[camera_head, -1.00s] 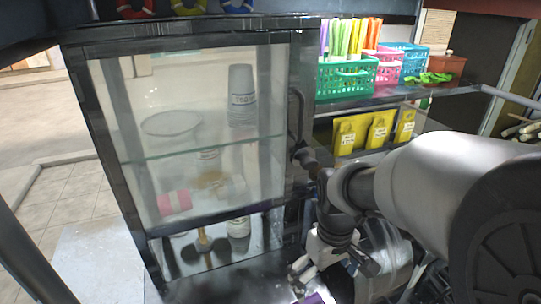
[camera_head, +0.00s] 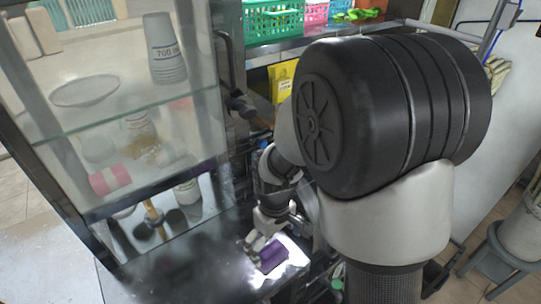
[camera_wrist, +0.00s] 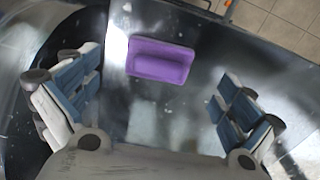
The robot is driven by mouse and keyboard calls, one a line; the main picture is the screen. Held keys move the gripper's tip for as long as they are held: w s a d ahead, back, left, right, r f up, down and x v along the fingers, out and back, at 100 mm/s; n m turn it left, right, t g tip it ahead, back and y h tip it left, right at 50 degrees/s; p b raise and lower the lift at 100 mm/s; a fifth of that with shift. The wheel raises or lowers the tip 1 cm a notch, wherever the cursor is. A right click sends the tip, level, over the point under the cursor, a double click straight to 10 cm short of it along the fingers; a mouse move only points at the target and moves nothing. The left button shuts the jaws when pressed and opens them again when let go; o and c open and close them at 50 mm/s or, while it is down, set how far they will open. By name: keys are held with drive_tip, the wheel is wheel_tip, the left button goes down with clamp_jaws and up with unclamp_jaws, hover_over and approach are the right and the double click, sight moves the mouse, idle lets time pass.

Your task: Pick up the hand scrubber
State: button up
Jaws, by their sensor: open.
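The hand scrubber (camera_wrist: 160,61) is a purple block lying on a shiny metal surface (camera_wrist: 125,125). In the wrist view it sits beyond my fingertips, near the middle between them and toward the top. In the head view the purple scrubber (camera_head: 270,257) shows just beside my gripper (camera_head: 262,232), partly covered by it. My gripper (camera_wrist: 155,105) is open and empty, with its blue-padded fingers spread to either side. The scrubber appears not to be touched by either finger.
A glass cabinet (camera_head: 130,107) with stacked cups (camera_head: 164,50) and jars stands left of my gripper. A shelf (camera_head: 275,50) with a green basket (camera_head: 273,22) lies behind. A stool (camera_head: 510,250) stands at the right. The metal surface around the scrubber looks clear.

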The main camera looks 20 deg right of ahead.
sight(271, 249)
drive_tip(key=f+b, duration=0.1)
drive_tip(key=f, duration=0.1)
drive_tip(key=w+f, duration=0.1)
drive_tip(key=f, duration=0.1)
drive_tip(key=shift+w+a+f+b, duration=0.2)
drive_tip(key=shift+f+b, duration=0.15)
drive_tip(key=shift+f, duration=0.05)
drive_tip(key=shift+s+f, duration=0.25)
drive_tip(key=shift+f, duration=0.1)
drive_tip(key=shift+w, duration=0.1)
drive_tip(key=c, duration=1.1)
